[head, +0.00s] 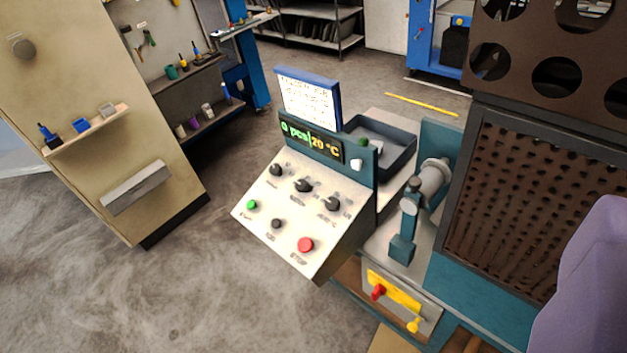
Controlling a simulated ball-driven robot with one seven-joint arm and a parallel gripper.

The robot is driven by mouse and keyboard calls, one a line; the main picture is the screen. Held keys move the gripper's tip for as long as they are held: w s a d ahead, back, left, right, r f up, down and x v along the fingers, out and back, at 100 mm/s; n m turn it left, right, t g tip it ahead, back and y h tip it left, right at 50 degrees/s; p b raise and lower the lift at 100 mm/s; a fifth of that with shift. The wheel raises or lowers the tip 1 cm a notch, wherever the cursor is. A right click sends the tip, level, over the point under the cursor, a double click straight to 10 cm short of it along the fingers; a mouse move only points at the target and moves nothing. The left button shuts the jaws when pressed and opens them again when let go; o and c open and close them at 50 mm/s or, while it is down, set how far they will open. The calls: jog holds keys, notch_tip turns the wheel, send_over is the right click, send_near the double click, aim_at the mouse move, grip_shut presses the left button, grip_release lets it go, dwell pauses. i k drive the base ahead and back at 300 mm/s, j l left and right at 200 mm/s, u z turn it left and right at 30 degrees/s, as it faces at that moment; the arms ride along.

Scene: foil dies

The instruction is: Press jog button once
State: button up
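A sloped white control panel (318,222) faces me near the middle of the view. Its lower row holds a green button (251,205) at left, a small black button (276,223) in the middle and a larger red button (305,245) at right. The black one looks like the jog button, but the small label under it is hard to read. Three black knobs sit in the row above. A display (311,139) over the panel reads "0 pcs" and "20 °C". No gripper fingers show, and nothing covers the buttons.
Right of the panel stand a teal machine with a grey cylinder (433,180), a dark tray (385,148) and a brown perforated guard (525,200). A yellow plate (393,290) with a red knob is below. A beige cabinet (95,110) stands left. The floor before the panel is clear.

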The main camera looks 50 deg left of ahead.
aim_at(276, 222)
jog(key=u, duration=1.3)
